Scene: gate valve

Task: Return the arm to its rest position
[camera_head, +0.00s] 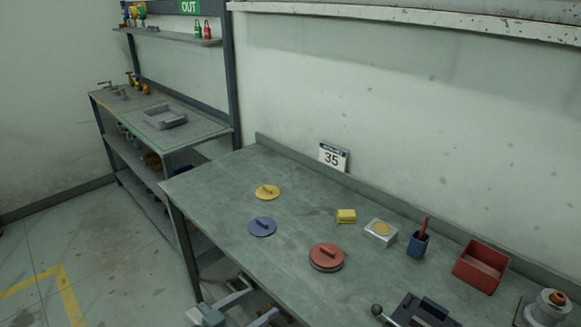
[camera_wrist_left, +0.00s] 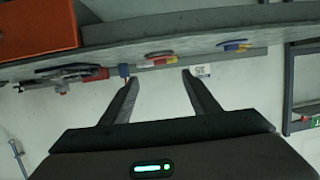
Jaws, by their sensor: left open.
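My left gripper (camera_head: 258,297) is at the bottom of the head view, in front of the workbench's front edge, partly cut off by the frame. In the left wrist view its two fingers (camera_wrist_left: 160,80) stand apart with nothing between them. It touches none of the discs on the bench. The workbench (camera_head: 215,205) carries a yellow disc (camera_head: 267,192), a blue disc (camera_head: 262,227) and a red disc (camera_head: 326,257), each with a raised bar handle. My right gripper is not in view.
A yellow block (camera_head: 346,216), a pale box (camera_head: 381,232), a blue cup (camera_head: 418,245), a red bin (camera_head: 480,267) and a dark device with a ball knob (camera_head: 378,310) stand along the right. A second bench (camera_head: 205,128) is at the back left. The floor (camera_head: 110,245) at left is clear.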

